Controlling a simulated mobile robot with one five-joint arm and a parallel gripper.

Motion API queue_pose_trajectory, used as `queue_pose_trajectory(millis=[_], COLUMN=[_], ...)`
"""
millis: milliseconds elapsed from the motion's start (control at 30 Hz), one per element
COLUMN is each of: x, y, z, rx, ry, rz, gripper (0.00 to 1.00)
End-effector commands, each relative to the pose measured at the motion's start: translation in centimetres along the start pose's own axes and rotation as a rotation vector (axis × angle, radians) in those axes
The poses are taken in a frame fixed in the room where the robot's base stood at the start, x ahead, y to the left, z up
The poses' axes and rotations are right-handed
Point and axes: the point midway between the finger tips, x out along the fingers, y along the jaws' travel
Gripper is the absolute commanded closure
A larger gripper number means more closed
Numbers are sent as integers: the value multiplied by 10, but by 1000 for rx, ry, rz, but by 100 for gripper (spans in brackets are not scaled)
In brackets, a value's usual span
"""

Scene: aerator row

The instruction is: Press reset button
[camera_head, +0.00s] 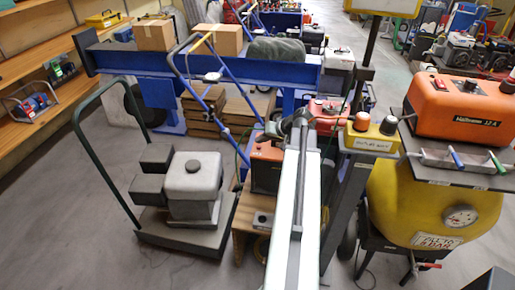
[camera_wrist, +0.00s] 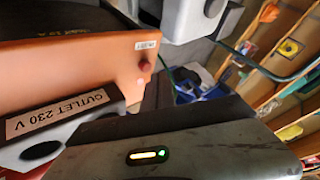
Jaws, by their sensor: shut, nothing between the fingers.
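In the wrist view an orange machine (camera_wrist: 70,75) fills the upper left. A red button (camera_wrist: 146,67) sticks out near its right edge, under a small white label (camera_wrist: 147,45) too small to read. My gripper (camera_wrist: 153,94) shows as a dark shape in the foreground, with a lit yellow-green indicator on its body. It is shut and empty, just below the button in the picture; contact cannot be made out. In the head view the orange machine (camera_head: 267,175) stands on a wooden stand beyond my arm. My gripper (camera_head: 272,130) is small there, close above the machine.
An outlet housing labelled "OUTLET 230 V" (camera_wrist: 60,115) juts from the machine. A yellow button box (camera_head: 373,143) with an orange and a dark button stands to the right. A trolley with a grey motor (camera_head: 192,180) is at left; a yellow tank (camera_head: 425,205) is at right.

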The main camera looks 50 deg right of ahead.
Motion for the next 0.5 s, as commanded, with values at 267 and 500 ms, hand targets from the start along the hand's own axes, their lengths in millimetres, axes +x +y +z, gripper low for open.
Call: queue_pose_trajectory(millis=[267,500], x=[7,7], y=[4,3], z=[3,3], rx=[0,0], ry=[0,0], rz=[0,0], gripper=[100,100])
